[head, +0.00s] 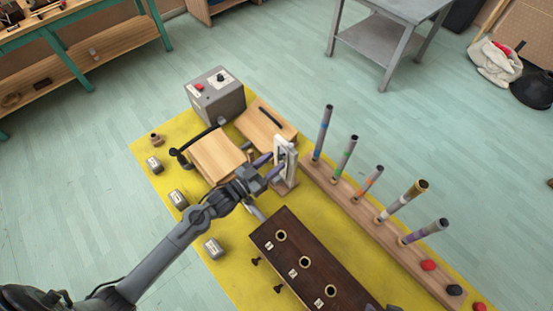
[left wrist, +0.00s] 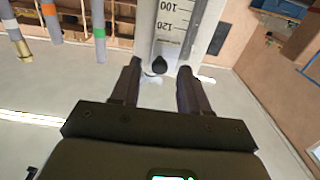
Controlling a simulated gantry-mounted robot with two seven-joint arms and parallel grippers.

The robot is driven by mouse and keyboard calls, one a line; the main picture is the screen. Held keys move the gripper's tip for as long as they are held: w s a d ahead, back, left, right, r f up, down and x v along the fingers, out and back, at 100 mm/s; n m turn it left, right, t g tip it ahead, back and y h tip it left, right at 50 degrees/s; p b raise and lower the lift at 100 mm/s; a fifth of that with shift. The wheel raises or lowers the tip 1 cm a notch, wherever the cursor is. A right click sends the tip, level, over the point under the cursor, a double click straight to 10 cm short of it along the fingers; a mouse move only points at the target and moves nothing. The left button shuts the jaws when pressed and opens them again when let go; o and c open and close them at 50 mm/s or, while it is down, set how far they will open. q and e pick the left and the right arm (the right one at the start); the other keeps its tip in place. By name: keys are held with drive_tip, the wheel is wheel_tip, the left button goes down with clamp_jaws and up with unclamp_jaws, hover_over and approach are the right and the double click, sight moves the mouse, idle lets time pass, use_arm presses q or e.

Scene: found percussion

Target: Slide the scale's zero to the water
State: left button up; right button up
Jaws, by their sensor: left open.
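The white upright scale (head: 291,158) stands on a small wooden foot near the middle of the yellow mat. In the left wrist view the scale (left wrist: 173,22) shows the numbers 100 and 120 beside fine tick marks. A dark round knob (left wrist: 159,66) sits at its lower end. My left gripper (head: 273,165) is open at the scale's near side. In the left wrist view its two fingers (left wrist: 157,85) stand on either side of the knob, with a gap to it. I cannot make out the zero mark or a water level. My right gripper is not in view.
A row of upright tubes (head: 347,158) in a long wooden rail stands to the right. A dark wooden box (head: 290,250) with round holes lies in front. Wooden boards (head: 215,153) and a grey control box (head: 217,97) stand behind left. Small metal blocks (head: 178,199) line the mat's left edge.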

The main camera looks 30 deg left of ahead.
use_arm(q)
drive_tip(key=shift+x, duration=1)
drive_tip(key=shift+c, duration=0.3)
clamp_jaws()
